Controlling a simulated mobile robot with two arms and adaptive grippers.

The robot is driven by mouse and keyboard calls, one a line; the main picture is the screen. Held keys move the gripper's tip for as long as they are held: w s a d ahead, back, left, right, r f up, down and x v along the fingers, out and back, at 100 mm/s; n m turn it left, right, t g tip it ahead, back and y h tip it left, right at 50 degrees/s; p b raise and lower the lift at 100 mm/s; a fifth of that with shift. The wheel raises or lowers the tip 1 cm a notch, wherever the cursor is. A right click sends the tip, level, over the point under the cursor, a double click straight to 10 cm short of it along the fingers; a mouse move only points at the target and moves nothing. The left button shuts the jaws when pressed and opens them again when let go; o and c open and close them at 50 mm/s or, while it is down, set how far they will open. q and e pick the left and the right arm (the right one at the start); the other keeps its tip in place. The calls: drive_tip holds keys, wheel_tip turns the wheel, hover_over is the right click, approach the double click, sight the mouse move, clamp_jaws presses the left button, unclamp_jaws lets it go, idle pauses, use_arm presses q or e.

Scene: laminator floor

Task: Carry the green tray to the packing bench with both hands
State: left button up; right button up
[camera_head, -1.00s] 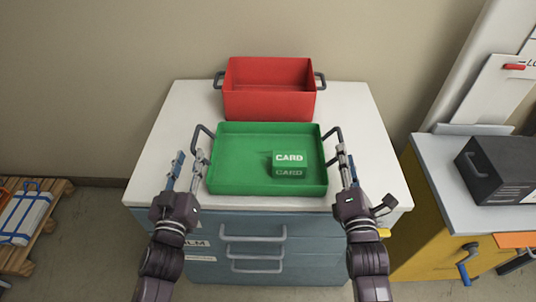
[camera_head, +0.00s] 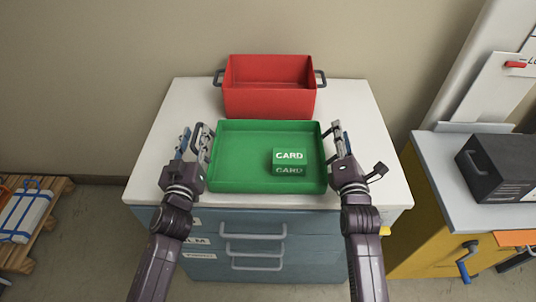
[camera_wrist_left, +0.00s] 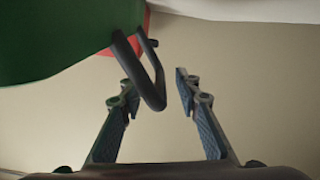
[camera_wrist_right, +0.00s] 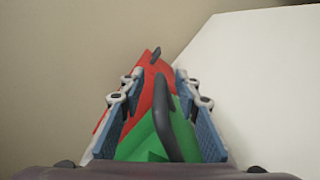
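The green tray (camera_head: 235,188) rests on the white top of a blue drawer cabinet and holds a green box marked CARD (camera_head: 289,157). It has a dark handle on each side. My left gripper (camera_head: 193,142) is open at the left handle; in the left wrist view that handle (camera_wrist_left: 150,85) shows between the spread fingers (camera_wrist_left: 158,100), not gripped. My right gripper (camera_head: 336,140) is open at the right handle; in the right wrist view the handle (camera_wrist_right: 163,120) lies between the spread fingers (camera_wrist_right: 155,90). The fingers partly hide both handles in the head view.
A red bin (camera_head: 268,100) with side handles stands right behind the tray. At the right is a yellow cabinet (camera_head: 425,215) with a grey top and a black box (camera_head: 495,170). A wooden pallet (camera_head: 45,215) with cases is on the floor at left.

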use_arm(q)
clamp_jaws()
use_arm(e)
clamp_jaws()
use_arm(q)
drive_tip(key=shift+r, duration=0.1)
use_arm(e)
drive_tip(key=shift+r, duration=0.1)
